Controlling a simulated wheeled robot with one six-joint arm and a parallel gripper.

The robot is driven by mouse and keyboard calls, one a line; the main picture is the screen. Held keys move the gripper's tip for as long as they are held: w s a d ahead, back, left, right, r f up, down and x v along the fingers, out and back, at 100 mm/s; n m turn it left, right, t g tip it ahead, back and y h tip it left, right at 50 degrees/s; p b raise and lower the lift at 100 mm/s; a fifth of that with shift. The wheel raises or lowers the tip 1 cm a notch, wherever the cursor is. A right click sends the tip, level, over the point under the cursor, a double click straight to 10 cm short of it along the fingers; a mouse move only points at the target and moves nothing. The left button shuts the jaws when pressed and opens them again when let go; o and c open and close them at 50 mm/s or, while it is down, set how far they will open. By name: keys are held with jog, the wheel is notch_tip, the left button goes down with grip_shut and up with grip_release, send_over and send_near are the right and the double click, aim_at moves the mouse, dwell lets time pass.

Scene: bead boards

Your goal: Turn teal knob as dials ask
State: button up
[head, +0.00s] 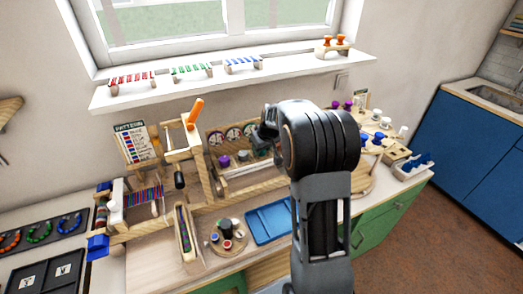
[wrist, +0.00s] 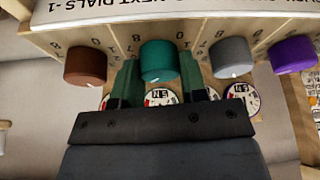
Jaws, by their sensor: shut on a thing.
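The teal knob (wrist: 158,60) sits on the wooden dial board, between a brown knob (wrist: 86,66) and a grey knob (wrist: 231,57). My gripper (wrist: 158,78) has one dark green finger on each side of the teal knob and is shut on it. White round dials (wrist: 160,97) show behind the fingers, upside down and partly covered; their pointers are too small to read. In the head view the board carries dials (head: 233,134) in a row, and my gripper (head: 265,140) is at the board's right part, hiding the knob there.
A purple knob (wrist: 293,55) stands beyond the grey one. In the head view a wooden stand with an orange handle (head: 194,112) is left of the board, and a blue tray (head: 268,222) lies in front.

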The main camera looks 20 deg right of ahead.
dwell(0.3)
jog(key=o, duration=0.7)
jog(key=shift+c, duration=0.2)
jog(key=a+b+v, duration=0.1)
jog(key=v, duration=1.2)
jog(key=shift+d+r+b, duration=0.3)
jog(key=shift+d+r, duration=0.15)
jog(key=shift+d, duration=0.05)
jog(key=s+a+f, duration=0.2)
jog(key=s+a, duration=0.2)
jog(key=s, duration=0.3)
jog(key=s+a+f+m, duration=0.1)
jog(key=s+a+f, duration=0.1)
jog(key=s+a, duration=0.2)
jog(key=s+a+f+m, duration=0.1)
jog(key=s+a+f, duration=0.2)
jog(key=s, duration=0.7)
jog(key=shift+s+a+h, duration=0.2)
jog(key=shift+a+h, duration=0.2)
jog(key=shift+a, duration=0.3)
